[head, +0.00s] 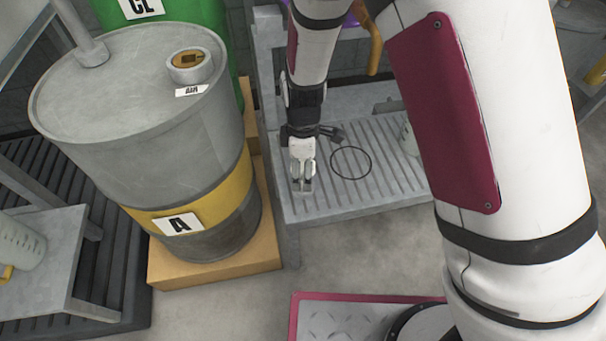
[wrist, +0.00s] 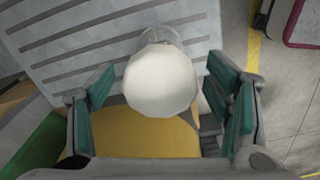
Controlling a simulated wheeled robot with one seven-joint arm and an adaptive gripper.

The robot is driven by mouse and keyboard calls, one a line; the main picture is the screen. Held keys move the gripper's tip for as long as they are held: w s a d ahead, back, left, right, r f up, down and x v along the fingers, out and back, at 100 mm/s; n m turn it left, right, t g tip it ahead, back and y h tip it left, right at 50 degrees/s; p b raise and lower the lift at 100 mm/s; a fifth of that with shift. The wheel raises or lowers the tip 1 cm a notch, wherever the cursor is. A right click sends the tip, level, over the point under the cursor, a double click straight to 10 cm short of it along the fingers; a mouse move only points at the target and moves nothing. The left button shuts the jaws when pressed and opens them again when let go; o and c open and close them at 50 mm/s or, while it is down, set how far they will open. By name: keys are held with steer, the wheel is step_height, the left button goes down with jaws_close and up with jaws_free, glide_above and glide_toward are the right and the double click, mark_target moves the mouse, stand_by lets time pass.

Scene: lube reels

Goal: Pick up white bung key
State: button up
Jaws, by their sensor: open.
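A white rounded object (wrist: 162,82) shows between my fingers in the wrist view; I take it for the white bung key, seen end-on, but its full shape is hidden. My gripper (wrist: 163,112) is open, with one teal pad on each side of it. The object looks apart from the left pad; contact with the right pad cannot be told. In the head view my gripper (head: 303,180) points down over the front left part of the slatted bench (head: 375,190). The key cannot be told apart from the gripper there.
A grey drum (head: 95,95) with a yellow band stands close left of my gripper, with a capped opening (head: 190,66) on top. A black ring (head: 350,163) lies on the bench. Bare slats lie right of the gripper.

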steer(key=c, duration=1.3)
steer(key=shift+r, duration=0.1)
